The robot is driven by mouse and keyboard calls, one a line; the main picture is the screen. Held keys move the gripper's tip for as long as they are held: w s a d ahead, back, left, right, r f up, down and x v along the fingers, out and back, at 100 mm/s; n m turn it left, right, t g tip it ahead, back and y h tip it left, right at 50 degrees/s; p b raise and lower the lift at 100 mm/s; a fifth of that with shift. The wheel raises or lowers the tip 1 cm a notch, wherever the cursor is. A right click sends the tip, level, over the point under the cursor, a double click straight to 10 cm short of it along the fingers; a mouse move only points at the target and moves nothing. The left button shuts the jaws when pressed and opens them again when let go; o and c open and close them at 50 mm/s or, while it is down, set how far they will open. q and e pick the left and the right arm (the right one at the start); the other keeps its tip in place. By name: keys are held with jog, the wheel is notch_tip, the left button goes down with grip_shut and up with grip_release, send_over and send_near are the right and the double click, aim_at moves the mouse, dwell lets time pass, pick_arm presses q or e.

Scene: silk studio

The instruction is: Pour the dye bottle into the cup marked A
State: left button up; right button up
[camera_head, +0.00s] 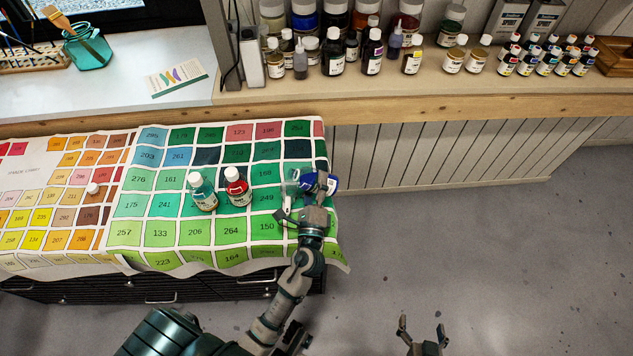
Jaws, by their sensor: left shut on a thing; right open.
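My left gripper (313,188) is over the right edge of the colour-chart cloth and shut on a small blue-and-white bottle (331,184), largely hidden by the fingers. The bottle looks tilted, but its mouth is not clear. A small clear cup (291,188) stands just left of the gripper, partly covered by it; no letter A can be read. I cannot tell whether bottle and cup touch or whether liquid flows. A teal bottle (203,192) and a red bottle (237,187), both white-capped, stand upright further left. My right gripper (422,330) is open and empty above the floor.
The colour-chart cloth (180,232) covers the cabinet top. A wooden shelf (395,89) behind holds several bottles and jars. Grey floor (460,250) is clear at the right.

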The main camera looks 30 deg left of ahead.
pick_arm(q)
jog(key=shift+d+n+b, duration=0.1)
jog(key=shift+n+b, duration=0.6)
jog(key=shift+w+d+r+n+y+b, duration=0.1)
jog(key=shift+n+y+b, duration=0.2)
jog(key=shift+n+b, duration=0.4)
jog(key=shift+r+n+y+b, duration=0.1)
jog(key=shift+n+y+b, duration=0.3)
jog(key=shift+n+b, duration=0.3)
jog(key=shift+d+n+g+b, duration=0.1)
jog(key=shift+n+g+b, duration=0.25)
jog(key=shift+n, duration=0.25)
jog(key=shift+r+n+y+b, duration=0.3)
jog(key=shift+r+n, duration=0.05)
jog(key=shift+n, duration=0.35)
pick_arm(e)
jog(key=w+a+r+t+y, duration=0.2)
jog(key=w+r+t, duration=0.1)
jog(key=r+t, duration=0.7)
jog(key=shift+a+r+t+y, duration=0.2)
jog(key=shift+r+t+y, duration=0.15)
jog(key=shift+r, duration=1.05)
jog(key=shift+r, duration=0.1)
